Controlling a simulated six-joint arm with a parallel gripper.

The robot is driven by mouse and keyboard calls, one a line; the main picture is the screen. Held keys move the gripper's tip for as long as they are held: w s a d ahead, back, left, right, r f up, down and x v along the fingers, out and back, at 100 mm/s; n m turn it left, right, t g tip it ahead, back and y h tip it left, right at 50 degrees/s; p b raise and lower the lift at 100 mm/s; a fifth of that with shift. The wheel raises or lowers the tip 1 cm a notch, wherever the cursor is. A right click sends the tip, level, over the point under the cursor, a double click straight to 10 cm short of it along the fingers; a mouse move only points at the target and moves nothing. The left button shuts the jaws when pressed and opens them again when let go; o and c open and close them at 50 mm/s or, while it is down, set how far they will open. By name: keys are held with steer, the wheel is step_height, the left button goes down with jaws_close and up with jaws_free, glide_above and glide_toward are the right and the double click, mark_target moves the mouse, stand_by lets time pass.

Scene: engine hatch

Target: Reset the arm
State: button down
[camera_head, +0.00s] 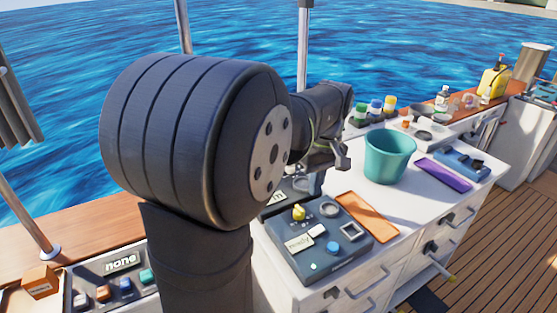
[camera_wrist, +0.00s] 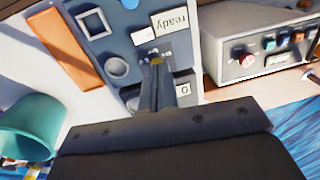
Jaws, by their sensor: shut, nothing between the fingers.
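My dark arm reaches from the left over the white counter in the head view, its large round joint filling the left half. My gripper (camera_head: 315,184) points down over the back of a blue-grey panel (camera_head: 330,258). In the wrist view, the gripper's narrow fingers (camera_wrist: 156,72) are together with nothing between them. Their tips overlap a small yellow part (camera_wrist: 157,60) on the panel; I cannot tell whether they touch it. The panel also carries a label reading "ready" (camera_wrist: 171,24), a square frame (camera_wrist: 93,22) and a round ring (camera_wrist: 117,68).
An orange tray (camera_head: 367,217) lies beside the panel, with a teal bucket (camera_head: 389,158) behind it and a purple tray (camera_head: 442,174) further right. Small bottles and parts line the back. A control box (camera_wrist: 258,50) with a red knob stands close by in the wrist view.

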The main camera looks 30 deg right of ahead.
steer(key=f, duration=0.3)
steer(key=d+f, duration=0.1)
steer(key=f, duration=0.5)
steer(key=shift+d+f, duration=0.25)
steer(key=shift+f, duration=0.1)
steer(key=shift+d+r+y, duration=0.1)
steer(key=shift+r+y, duration=0.2)
steer(key=r, duration=0.5)
steer(key=shift+d+r, duration=0.3)
steer(key=shift+d, duration=0.1)
steer(key=shift+f, duration=0.1)
